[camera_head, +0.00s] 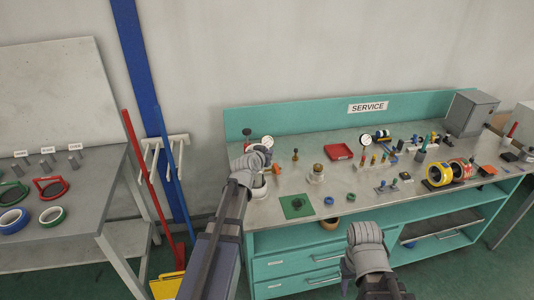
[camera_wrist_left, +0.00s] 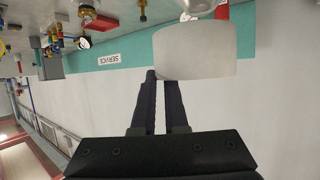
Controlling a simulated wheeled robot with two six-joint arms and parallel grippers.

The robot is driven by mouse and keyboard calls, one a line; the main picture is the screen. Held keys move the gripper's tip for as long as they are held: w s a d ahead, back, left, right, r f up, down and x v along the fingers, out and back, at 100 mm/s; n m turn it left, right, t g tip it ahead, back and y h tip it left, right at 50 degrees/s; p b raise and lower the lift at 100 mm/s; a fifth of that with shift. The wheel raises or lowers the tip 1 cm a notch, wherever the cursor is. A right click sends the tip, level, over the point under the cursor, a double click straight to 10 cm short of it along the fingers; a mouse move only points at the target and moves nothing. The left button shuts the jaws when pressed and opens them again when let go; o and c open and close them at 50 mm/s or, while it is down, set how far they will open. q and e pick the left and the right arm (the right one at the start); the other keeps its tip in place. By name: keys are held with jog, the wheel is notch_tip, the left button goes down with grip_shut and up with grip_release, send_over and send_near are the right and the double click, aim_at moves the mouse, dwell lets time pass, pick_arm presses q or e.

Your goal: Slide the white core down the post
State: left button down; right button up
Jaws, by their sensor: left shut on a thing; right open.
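My left gripper (camera_head: 262,158) is over the left end of the green service bench. In the left wrist view, which looks upside down, its dark fingers (camera_wrist_left: 160,95) are close together and reach the white core (camera_wrist_left: 196,52), a plain wide cylinder. They are shut on its edge. In the head view a pale round shape (camera_head: 259,188) shows just below the gripper; I cannot tell whether it is the core or a base. The post is not clearly visible, so I cannot tell whether the core is around it. My right gripper (camera_head: 365,236) is open and empty before the bench front.
A gauge (camera_head: 267,142), a brass-topped fitting (camera_head: 317,172), a green mat (camera_head: 296,206) and a red tray (camera_head: 339,152) lie close by on the bench. Yellow and red reels (camera_head: 450,171) stand at the right. A grey table (camera_head: 88,200) holds tape rings at the left.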

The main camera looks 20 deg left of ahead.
pick_arm(q)
jog(key=c, duration=0.9)
grip_release()
jog(key=shift+o, duration=0.2)
jog(key=p+v, duration=0.3)
jog(key=v, duration=0.4)
jog(key=shift+s, duration=0.35)
jog(key=shift+r, duration=0.2)
